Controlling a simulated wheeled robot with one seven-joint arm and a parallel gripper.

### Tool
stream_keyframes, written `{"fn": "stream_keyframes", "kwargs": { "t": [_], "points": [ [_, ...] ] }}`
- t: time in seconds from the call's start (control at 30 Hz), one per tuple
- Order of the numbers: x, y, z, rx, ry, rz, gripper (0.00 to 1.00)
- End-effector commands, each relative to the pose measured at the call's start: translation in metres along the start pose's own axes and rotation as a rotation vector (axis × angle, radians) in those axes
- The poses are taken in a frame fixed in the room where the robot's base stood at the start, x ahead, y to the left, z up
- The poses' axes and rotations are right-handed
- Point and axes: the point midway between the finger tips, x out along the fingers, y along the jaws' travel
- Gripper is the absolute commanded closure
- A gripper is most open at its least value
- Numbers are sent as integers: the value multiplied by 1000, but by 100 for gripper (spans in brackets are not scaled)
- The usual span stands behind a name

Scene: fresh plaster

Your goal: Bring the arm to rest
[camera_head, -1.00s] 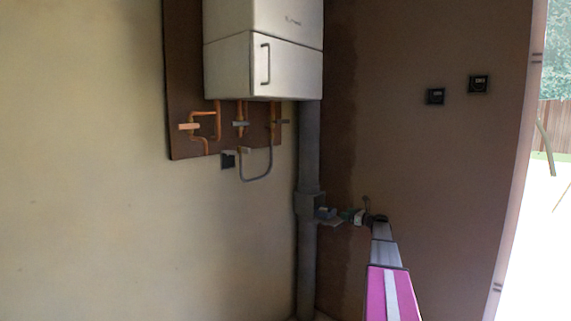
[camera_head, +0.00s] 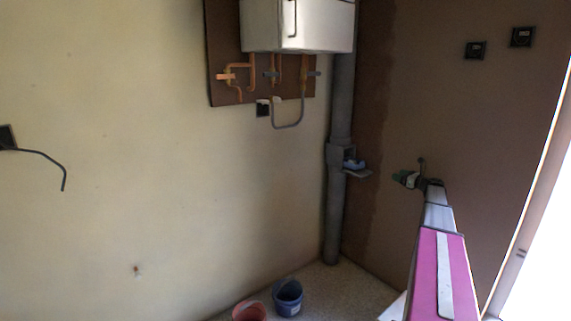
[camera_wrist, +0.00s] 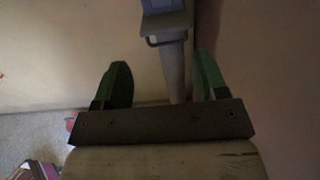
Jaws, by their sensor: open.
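My gripper (camera_head: 407,179) has green fingers and is at the end of my outstretched arm, right of the grey pipe (camera_head: 340,110) in the head view. In the wrist view my gripper (camera_wrist: 162,82) has its two fingers wide apart with nothing between them. The pipe (camera_wrist: 173,75) stands beyond the fingers, and a grey box-like fitting (camera_wrist: 166,22) on it shows at the top. In the head view a small blue thing (camera_head: 353,164) sits on the ledge at this fitting, apart from my gripper.
A white boiler (camera_head: 300,25) hangs on a brown board with copper pipes. A red bucket (camera_head: 250,311) and a blue bucket (camera_head: 288,297) stand on the floor near the corner. Two dark wall sockets (camera_head: 522,37) are on the brown wall. A bright opening is at far right.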

Motion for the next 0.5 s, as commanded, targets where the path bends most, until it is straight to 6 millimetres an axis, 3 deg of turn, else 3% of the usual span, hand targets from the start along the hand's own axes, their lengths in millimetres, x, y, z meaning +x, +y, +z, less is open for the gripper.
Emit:
{"fn": "stream_keyframes", "kwargs": {
  "t": [0.33,0.5],
  "points": [
    [18,55,-27,-129,103,63,34],
    [28,97,-46,-234,179,120,34]
  ]
}}
